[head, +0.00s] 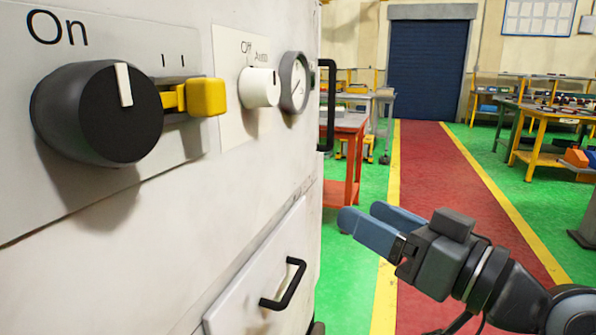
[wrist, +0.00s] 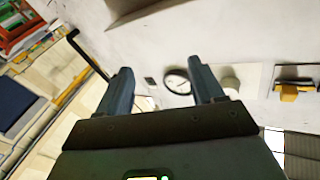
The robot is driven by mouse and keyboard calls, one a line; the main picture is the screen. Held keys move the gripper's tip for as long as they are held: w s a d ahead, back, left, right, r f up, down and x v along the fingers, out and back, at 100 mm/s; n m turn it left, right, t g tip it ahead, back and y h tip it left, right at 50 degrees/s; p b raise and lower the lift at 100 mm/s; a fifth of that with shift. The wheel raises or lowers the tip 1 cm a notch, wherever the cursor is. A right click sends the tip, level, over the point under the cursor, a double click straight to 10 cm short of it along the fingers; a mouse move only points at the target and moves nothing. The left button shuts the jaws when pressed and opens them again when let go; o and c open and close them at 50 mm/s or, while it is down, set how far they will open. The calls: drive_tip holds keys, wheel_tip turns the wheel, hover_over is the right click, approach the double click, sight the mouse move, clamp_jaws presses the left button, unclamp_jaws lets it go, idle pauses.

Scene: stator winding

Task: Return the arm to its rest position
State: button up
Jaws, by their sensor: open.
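My gripper (head: 368,227) is in the head view at the lower right. Its two blue-grey fingers are apart, with nothing between them. It is held out over the floor, to the right of the white machine cabinet (head: 265,210) and clear of it. In the wrist view, my gripper (wrist: 165,88) shows both fingers spread, with the cabinet face (wrist: 190,40) beyond them. My arm runs off the lower right corner of the head view.
The cabinet carries a black knob (head: 110,115) under "On", a yellow handle (head: 205,97), a white knob (head: 260,88), a round gauge (head: 294,82) and a black drawer handle (head: 285,285). An orange table (head: 340,190) stands behind. The red walkway (head: 440,170) is clear.

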drive_tip(key=s+d+f+m+t+h+p, duration=0.1)
drive_tip(key=s+d+f+m+h+p, duration=0.1)
drive_tip(key=s+d+f+m+h, duration=0.45)
drive_tip(key=s+d+f+m+t+h+p, duration=0.15)
drive_tip(key=s+f+h, duration=0.25)
drive_tip(key=s+f, duration=0.6)
drive_tip(key=s+d+n+g+h+p, duration=0.1)
drive_tip(key=s+d, duration=0.1)
drive_tip(key=s, duration=0.8)
drive_tip(key=s+d+r+n+g+h+p, duration=0.1)
drive_tip(key=s, duration=1)
drive_tip(key=shift+d+r+p, duration=0.25)
drive_tip(key=shift+d+p, duration=0.15)
drive_tip(key=shift+s, duration=0.1)
drive_tip(key=shift+c, duration=0.4)
